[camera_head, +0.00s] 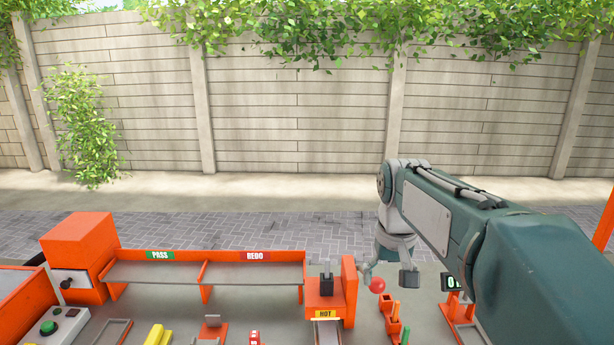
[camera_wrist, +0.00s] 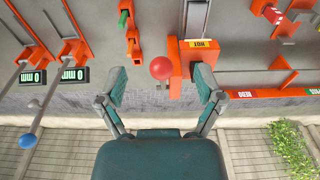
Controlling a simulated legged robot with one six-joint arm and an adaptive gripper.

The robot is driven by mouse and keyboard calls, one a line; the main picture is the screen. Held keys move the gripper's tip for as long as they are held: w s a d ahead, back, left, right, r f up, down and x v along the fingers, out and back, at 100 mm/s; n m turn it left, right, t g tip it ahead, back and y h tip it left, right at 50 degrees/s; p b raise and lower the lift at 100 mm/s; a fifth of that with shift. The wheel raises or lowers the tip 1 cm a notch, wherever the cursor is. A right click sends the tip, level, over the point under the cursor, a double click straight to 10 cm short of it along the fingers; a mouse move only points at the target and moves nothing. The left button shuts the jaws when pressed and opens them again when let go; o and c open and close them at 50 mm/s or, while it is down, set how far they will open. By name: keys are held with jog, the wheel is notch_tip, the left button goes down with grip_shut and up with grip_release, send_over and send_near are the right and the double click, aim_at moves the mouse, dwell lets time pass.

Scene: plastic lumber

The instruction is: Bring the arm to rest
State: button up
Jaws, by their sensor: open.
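My arm reaches in from the right in the head view, its green upper link running to a grey elbow and down to my gripper (camera_head: 388,277). My gripper hangs over the bench just right of the orange HOT station. In the wrist view my gripper (camera_wrist: 160,84) has its two fingers wide apart with nothing between the pads. A red ball (camera_head: 377,285) shows close to the gripper in the head view. The red ball (camera_wrist: 161,68) also appears between and beyond the fingertips in the wrist view; I cannot tell its distance.
The orange HOT station (camera_head: 325,300) stands left of the gripper. A shelf marked PASS and REDO (camera_head: 205,272) runs further left. Orange gauges with displays (camera_wrist: 73,75) and a blue-ball lever (camera_wrist: 29,139) show in the wrist view. The space above the bench is clear.

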jog(key=s+f+t, duration=0.2)
jog(key=s, duration=0.8)
jog(key=s+f+t, duration=0.2)
jog(key=s+f, duration=0.1)
jog(key=s, duration=0.7)
jog(key=c, duration=0.4)
jog(key=shift+s, duration=0.1)
